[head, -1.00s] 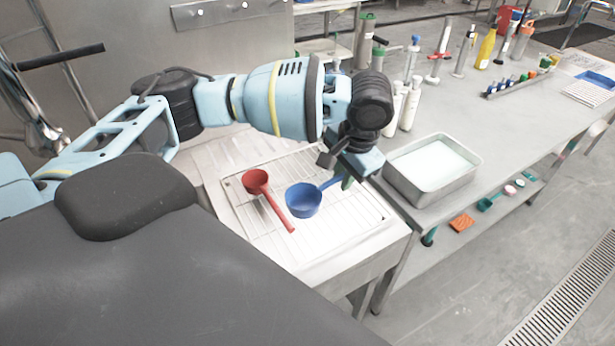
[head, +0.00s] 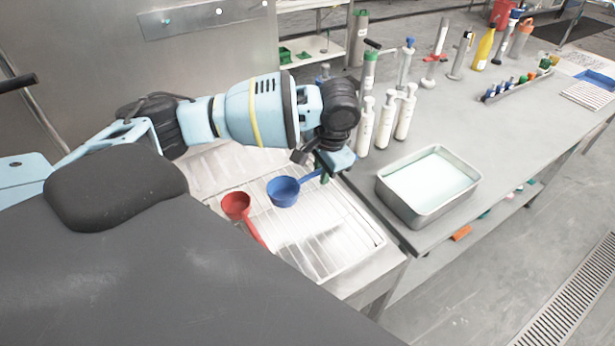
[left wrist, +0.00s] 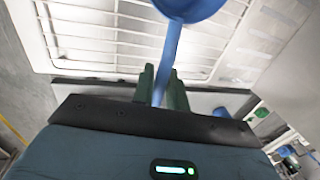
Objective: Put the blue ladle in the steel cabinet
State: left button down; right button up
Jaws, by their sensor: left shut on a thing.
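The blue ladle (head: 283,191) has a round bowl and a straight handle. My left gripper (head: 326,173) is shut on its handle, and the ladle is held above the wire rack (head: 350,235). In the left wrist view, the handle (left wrist: 171,48) runs between the green fingers of the gripper (left wrist: 161,88), and the bowl (left wrist: 188,7) is cut off at the top edge. A large steel front (head: 100,70) with a panel stands at the back left; I cannot tell whether it is the steel cabinet. My right gripper is not in view.
A red ladle (head: 236,206) lies on the rack, left of the blue one. A steel tray (head: 427,218) with pale contents stands on the table to the right. White bottles (head: 385,122) stand behind it. The floor at the right is open.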

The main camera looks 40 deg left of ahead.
pick_arm(q)
notch_tip(320, 180, down, 3)
jog(key=shift+w+f, duration=0.1)
jog(key=shift+f, duration=0.2)
notch_tip(320, 180, down, 4)
jog(key=shift+r, duration=0.2)
jog(key=shift+f, duration=0.2)
jog(key=c, duration=1.4)
grip_release()
jog(key=shift+r, duration=0.1)
